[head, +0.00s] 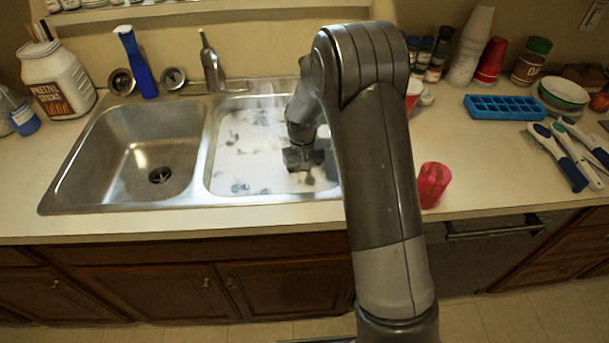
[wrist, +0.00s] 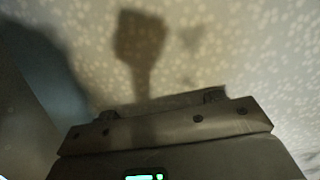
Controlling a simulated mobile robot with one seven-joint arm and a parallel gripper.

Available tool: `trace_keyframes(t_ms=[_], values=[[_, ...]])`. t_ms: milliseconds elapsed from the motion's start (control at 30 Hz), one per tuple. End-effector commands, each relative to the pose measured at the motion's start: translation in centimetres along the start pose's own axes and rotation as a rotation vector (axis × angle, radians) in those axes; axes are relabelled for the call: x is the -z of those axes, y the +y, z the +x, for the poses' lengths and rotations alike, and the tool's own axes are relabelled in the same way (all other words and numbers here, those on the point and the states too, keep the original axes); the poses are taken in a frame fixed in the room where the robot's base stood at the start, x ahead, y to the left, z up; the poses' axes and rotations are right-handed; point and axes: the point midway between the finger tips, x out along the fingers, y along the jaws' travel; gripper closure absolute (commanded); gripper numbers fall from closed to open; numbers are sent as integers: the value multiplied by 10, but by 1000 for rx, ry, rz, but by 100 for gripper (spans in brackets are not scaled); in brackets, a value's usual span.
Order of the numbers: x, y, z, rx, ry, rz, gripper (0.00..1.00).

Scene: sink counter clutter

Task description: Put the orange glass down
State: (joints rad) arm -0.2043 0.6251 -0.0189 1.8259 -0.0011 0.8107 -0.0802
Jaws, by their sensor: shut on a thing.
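My gripper (head: 304,160) is low over the right sink basin (head: 258,135), pointing down, near the basin's right side. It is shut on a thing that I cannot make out. The wrist view shows the dark gripper body (wrist: 165,128) and a dark shadow on a pale speckled surface. No clearly orange glass shows in either view. A red tumbler (head: 433,184) stands at the counter's front edge, right of my arm and apart from my gripper.
The left basin (head: 150,150) is empty. A faucet (head: 211,65) stands behind the sink. A blue ice tray (head: 511,108), stacked bowls (head: 563,93) and several utensils (head: 565,150) lie on the right counter. Stacked cups (head: 472,45) stand at the back. My arm hides some counter.

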Motion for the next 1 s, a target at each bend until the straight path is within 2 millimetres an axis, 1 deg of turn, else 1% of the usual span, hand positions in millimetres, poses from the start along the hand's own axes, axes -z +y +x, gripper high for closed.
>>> trace_keyframes(t_ms=[133, 500, 633, 667, 900, 1000], values=[[0, 0, -1, 0, 1, 0, 66], [1, 0, 10, 0, 0, 0, 66], [2, 0, 11, 0, 1, 0, 66], [1, 0, 11, 0, 0, 0, 36], [1, 0, 11, 0, 0, 0, 17], [1, 0, 11, 0, 0, 0, 17]])
